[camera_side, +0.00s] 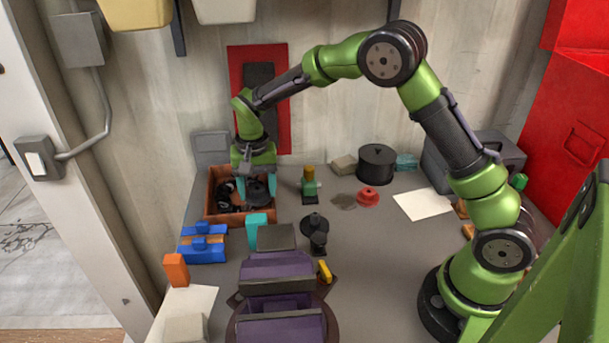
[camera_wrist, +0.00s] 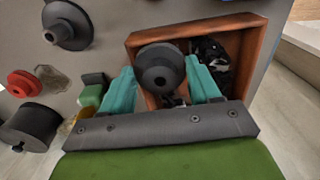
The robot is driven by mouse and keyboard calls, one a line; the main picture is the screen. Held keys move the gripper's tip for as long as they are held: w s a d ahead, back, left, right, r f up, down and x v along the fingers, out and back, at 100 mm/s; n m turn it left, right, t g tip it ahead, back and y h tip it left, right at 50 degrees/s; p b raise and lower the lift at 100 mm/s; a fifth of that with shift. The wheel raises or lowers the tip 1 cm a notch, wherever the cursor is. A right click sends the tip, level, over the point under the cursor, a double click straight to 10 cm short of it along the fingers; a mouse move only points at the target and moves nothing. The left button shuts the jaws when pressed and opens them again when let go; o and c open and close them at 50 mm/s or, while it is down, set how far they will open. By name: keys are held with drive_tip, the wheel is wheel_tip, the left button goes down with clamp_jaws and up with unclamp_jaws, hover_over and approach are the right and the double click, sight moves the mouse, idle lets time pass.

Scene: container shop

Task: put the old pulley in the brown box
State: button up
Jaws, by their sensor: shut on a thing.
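A dark, stepped round pulley (camera_wrist: 160,68) sits between the teal fingers of my gripper (camera_wrist: 163,82) in the wrist view. In the side view the pulley (camera_side: 258,191) is a dark shape at the fingertips of my gripper (camera_side: 256,187), which points down. My gripper is shut on it. The brown box (camera_side: 211,188) is directly below, and its rim (camera_wrist: 195,29) frames the pulley in the wrist view. Other dark parts (camera_wrist: 212,50) lie in the box. Whether the pulley touches the box floor cannot be told.
A similar dark pulley-like part (camera_side: 314,224) stands on the bench right of the box. A green-and-yellow part (camera_side: 309,184), a red part (camera_side: 367,197) and a black pot (camera_side: 376,163) stand farther right. Blue blocks (camera_side: 203,246) and a teal block (camera_side: 256,230) are in front.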

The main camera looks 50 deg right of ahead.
sight(252, 197)
drive_tip(key=shift+w+a+f, duration=0.1)
drive_tip(key=shift+w+f, duration=0.05)
drive_tip(key=shift+w, duration=0.95)
drive_tip(key=shift+f, duration=1.65)
drive_tip(key=shift+f, duration=0.2)
drive_tip(key=o, duration=0.9)
drive_tip(key=shift+o, duration=0.2)
wheel_tip(252, 197, up, 12)
drive_tip(key=shift+r, duration=0.2)
